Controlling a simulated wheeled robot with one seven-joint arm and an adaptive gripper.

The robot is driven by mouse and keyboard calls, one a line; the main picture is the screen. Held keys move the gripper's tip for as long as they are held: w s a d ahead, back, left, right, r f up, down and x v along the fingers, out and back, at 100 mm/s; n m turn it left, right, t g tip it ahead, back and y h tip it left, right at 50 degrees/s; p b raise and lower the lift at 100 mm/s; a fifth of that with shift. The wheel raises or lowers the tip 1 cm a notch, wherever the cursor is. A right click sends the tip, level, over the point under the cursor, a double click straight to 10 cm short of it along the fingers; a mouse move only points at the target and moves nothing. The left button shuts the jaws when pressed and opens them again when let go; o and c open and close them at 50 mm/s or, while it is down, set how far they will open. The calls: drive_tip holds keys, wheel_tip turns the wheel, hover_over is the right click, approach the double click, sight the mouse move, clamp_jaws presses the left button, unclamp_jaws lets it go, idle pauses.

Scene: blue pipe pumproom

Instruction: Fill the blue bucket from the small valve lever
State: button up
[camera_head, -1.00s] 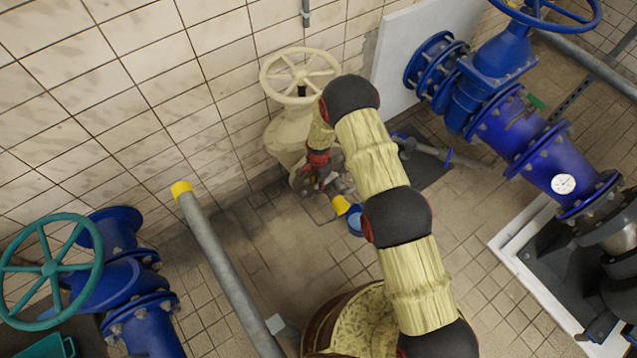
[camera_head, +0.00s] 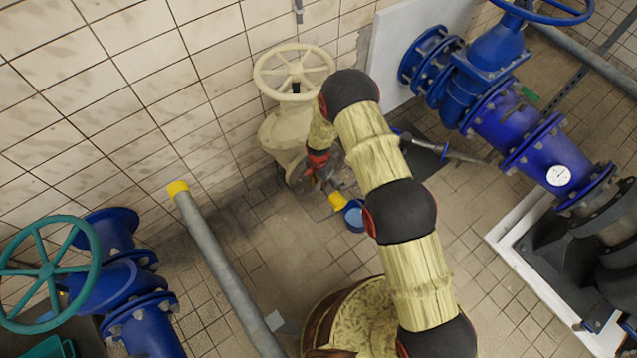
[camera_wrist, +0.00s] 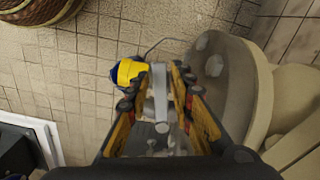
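The blue bucket (camera_head: 354,217) is small in the head view, on the floor below a yellow pipe end (camera_head: 337,202). In the wrist view the yellow pipe end (camera_wrist: 130,71) covers most of the bucket (camera_wrist: 117,77), leaving only a blue edge. A grey bar that looks like the small valve lever (camera_wrist: 160,92) lies between my fingers. My gripper (camera_wrist: 157,80) is open, one finger on each side of the bar; contact is unclear. In the head view my gripper (camera_head: 322,180) is at the base of the cream valve (camera_head: 287,133), partly hiding the lever area.
A cream handwheel (camera_head: 293,71) stands above, close to the tiled wall. A grey pipe with a yellow cap (camera_head: 178,188) is at the left. Blue pipework (camera_head: 520,130) fills the right. Floor left of the bucket is clear.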

sight(319, 186)
drive_tip(key=shift+o, duration=1)
wheel_tip(319, 186, up, 12)
drive_tip(key=shift+a, duration=0.1)
idle(1.6)
